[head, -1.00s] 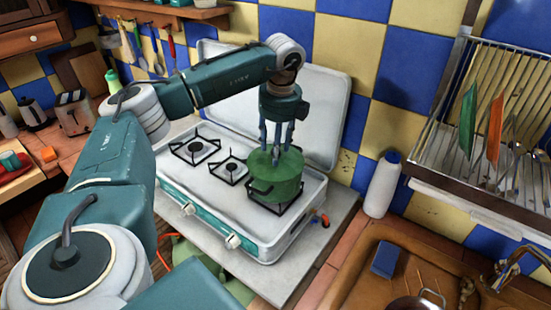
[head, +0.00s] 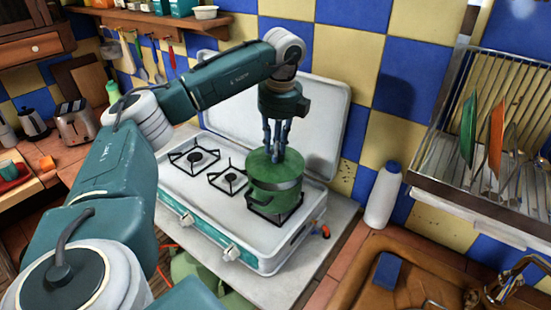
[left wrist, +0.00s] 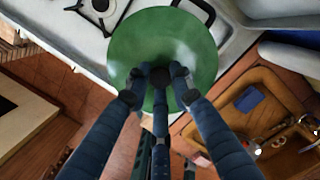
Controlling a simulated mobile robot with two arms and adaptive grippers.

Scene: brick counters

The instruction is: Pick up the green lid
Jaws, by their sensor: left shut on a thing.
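The green lid (head: 262,167) is in the grasp of my left gripper (head: 274,157), whose fingers are closed around its knob. The lid is over the green pot (head: 275,201), which stands on the right burner of the camping stove. A greyish band shows between lid and pot, so the lid appears slightly raised. In the left wrist view, the lid (left wrist: 130,42) fills the upper middle beneath the fingers of my left gripper (left wrist: 160,78). They hide most of the knob. My right gripper is not in view.
The stove (head: 200,190) has its white cover (head: 325,105) standing open behind the pot. A white bottle (head: 381,197) stands to the right. The sink (head: 360,280) and dish rack (head: 450,165) are further right. The two left burners are empty.

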